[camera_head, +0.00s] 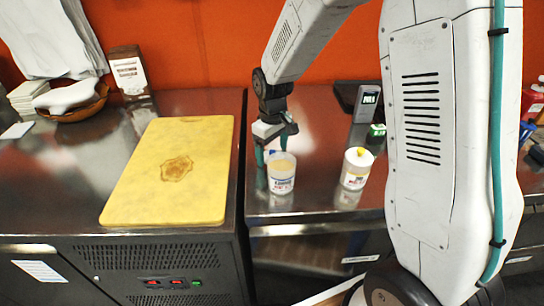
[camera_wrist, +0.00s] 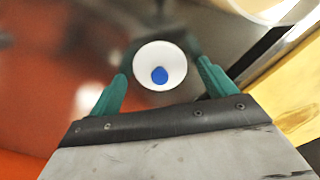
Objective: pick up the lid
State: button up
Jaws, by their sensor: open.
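The lid (camera_wrist: 172,52) is a small white disc with a blue round knob in the middle, on the dark metal counter in the wrist view. My gripper (camera_wrist: 162,74) is open, with one teal finger toward each side of the lid. Nothing shows gripped, and the gap in height between fingertips and lid cannot be told. In the head view my gripper (camera_head: 272,150) points down just behind a white labelled jar (camera_head: 281,183) that appears to have no lid.
A second white jar (camera_head: 354,178) with a yellow knob on top stands to the right. A yellow cutting board (camera_head: 150,190) lies on the left counter. A grey device (camera_head: 360,100) stands behind the jars. Part of a jar rim (camera_wrist: 268,10) shows at the wrist view's top right.

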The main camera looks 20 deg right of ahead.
jog(key=c, duration=1)
